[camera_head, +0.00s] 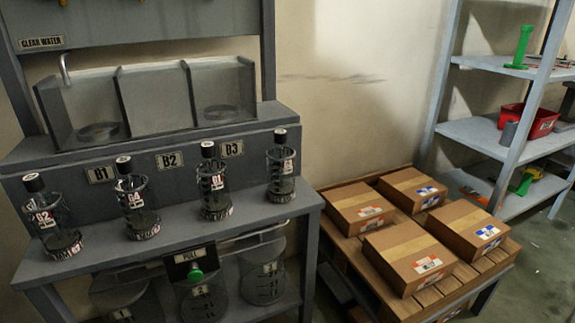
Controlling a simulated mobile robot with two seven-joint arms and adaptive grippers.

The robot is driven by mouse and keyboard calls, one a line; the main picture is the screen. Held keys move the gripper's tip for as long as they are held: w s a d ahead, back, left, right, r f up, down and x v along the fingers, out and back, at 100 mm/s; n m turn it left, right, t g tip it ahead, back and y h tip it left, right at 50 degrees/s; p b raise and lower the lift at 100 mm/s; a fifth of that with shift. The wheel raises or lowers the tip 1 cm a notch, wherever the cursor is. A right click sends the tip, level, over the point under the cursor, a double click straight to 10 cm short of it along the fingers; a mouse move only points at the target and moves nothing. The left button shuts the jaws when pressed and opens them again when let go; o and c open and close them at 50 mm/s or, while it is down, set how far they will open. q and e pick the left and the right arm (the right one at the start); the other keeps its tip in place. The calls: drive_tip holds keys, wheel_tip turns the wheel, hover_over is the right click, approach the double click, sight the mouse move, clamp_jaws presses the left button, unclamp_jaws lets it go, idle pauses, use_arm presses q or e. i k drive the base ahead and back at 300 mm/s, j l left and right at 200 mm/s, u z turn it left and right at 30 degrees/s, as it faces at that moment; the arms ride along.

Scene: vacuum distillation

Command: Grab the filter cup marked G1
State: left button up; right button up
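The third cup from the left (214,186) has a label that appears to read G1. The leftmost cup (52,222) seems marked G2, and the second cup (136,204) seems marked G4. The rightmost cup (281,168) has a label that looks like G3. The small letters are hard to read with certainty. Neither of my grippers shows in the head view.
The bench (180,243) has bare surface in front of the cups. A raised ledge with plates B1, B2 and B3 stands behind them. A green PULL knob (195,274) and large glass vessels sit below. Cardboard boxes (410,255) lie on a pallet at right, beside shelves (490,135).

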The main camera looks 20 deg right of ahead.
sight(212, 176)
drive_tip(key=z, duration=1.75)
drive_tip(key=j+z, duration=0.35)
drive_tip(key=k+j+z, duration=0.15)
drive_tip(key=j+z, duration=0.2)
drive_tip(key=j, duration=0.15)
